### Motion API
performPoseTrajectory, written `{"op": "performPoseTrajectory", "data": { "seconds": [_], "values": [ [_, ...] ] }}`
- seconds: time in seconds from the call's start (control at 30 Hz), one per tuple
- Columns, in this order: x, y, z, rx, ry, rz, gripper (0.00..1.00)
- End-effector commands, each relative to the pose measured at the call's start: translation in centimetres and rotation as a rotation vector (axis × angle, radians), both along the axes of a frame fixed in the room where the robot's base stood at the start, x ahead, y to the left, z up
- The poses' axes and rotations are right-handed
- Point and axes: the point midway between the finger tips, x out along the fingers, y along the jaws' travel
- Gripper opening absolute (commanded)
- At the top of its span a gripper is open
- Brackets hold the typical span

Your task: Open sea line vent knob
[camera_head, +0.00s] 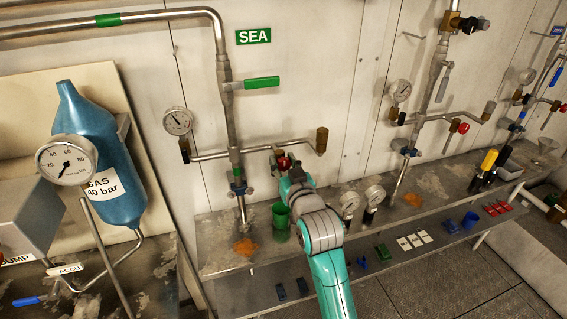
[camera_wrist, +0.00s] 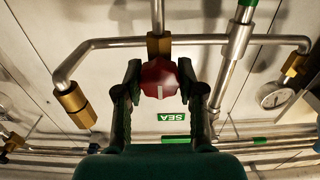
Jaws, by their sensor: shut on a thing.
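The red sea line vent knob (camera_wrist: 159,79) sits on a brass valve body (camera_wrist: 158,46) on the thin sea line pipe. A white mark shows on its face in the wrist view. My gripper (camera_wrist: 160,82) has one dark finger on each side of the knob and is shut on it. In the head view, my gripper (camera_head: 284,162) is at the pipe below the SEA sign (camera_head: 253,36), and only a little of the red knob (camera_head: 283,161) shows.
A pressure gauge (camera_head: 178,121) is left of the sea line, and a brass end cap (camera_head: 321,140) is right of the knob. A green valve handle (camera_head: 262,82) is above. A green cup (camera_head: 280,222) stands on the shelf near my arm.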

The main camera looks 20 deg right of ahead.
Motion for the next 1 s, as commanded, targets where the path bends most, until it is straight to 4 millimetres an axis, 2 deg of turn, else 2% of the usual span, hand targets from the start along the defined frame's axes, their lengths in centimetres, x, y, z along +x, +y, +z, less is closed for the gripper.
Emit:
{"op": "performPoseTrajectory", "data": {
  "seconds": [0.17,0.5,0.9,0.93,1.0],
  "values": [
    [0.01,0.04,0.0,-0.084,0.0,0.0,0.03],
    [0.0,0.16,-0.03,-0.368,0.0,0.0,0.03],
    [0.0,0.18,-0.03,-0.408,0.0,0.001,0.03],
    [0.0,0.17,-0.03,-0.408,0.0,0.0,0.41],
    [0.0,0.17,-0.03,-0.407,0.0,0.0,0.58]
  ]
}}
